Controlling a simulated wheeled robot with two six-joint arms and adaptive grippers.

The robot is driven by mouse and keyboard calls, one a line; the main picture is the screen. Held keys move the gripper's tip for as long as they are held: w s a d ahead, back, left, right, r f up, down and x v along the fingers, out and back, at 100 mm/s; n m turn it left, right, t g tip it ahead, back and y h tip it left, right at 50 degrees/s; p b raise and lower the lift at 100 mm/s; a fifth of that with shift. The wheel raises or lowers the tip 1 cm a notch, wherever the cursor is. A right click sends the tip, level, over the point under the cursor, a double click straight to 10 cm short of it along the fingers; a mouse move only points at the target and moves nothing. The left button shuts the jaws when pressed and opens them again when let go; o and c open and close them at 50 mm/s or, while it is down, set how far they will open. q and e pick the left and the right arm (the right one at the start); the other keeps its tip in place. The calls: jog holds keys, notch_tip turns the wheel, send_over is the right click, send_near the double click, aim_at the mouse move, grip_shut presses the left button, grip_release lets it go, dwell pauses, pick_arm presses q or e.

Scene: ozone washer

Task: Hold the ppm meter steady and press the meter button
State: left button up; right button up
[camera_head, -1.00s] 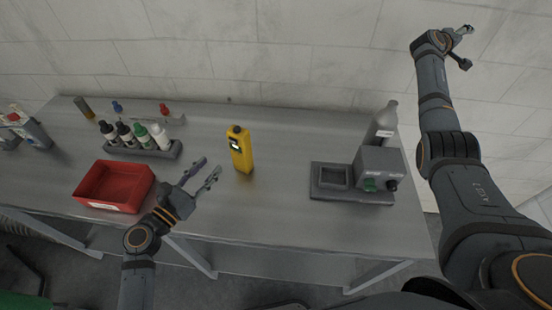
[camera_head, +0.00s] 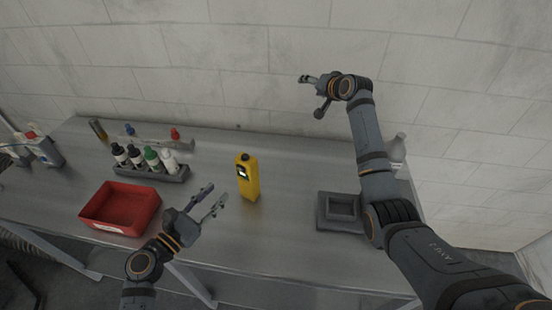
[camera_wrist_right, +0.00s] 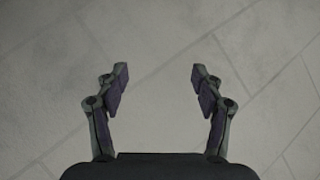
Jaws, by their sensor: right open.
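The yellow ppm meter (camera_head: 248,178) stands upright on the grey metal table, with a small screen on its front and a dark top. I cannot make out its button. My left gripper (camera_head: 216,200) is open and empty, its fingers pointing at the meter from the left and front, a short gap apart from it. My right gripper (camera_head: 310,92) is raised high in front of the wall, above and to the right of the meter. In the right wrist view my right gripper (camera_wrist_right: 160,85) is open, with only the bare wall between its fingers.
A red bin (camera_head: 121,229) sits left of my left gripper. A rack (camera_head: 181,177) of several bottles stands behind it. A grey device base (camera_head: 325,222) and a grey bottle (camera_head: 398,148) are at the right, partly hidden by my right arm.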

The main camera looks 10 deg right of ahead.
jog(key=s+a+f+m+g+y, duration=0.2)
jog(key=s+a+f+m+y, duration=0.4)
jog(key=s+a+f, duration=0.55)
jog(key=m+t+y, duration=0.1)
jog(key=m+y, duration=0.3)
jog(key=m, duration=1.1)
send_near(248, 175)
notch_tip(248, 175, down, 4)
jog(key=w, duration=0.3)
pick_arm(q)
jog(key=shift+s+a, duration=0.1)
pick_arm(e)
jog(key=x, duration=1)
jog(key=shift+a+r, duration=0.1)
jog(key=shift+r, duration=0.2)
jog(key=c, duration=1.3)
pick_arm(q)
grip_shut()
pick_arm(e)
jog(key=shift+c, duration=0.6)
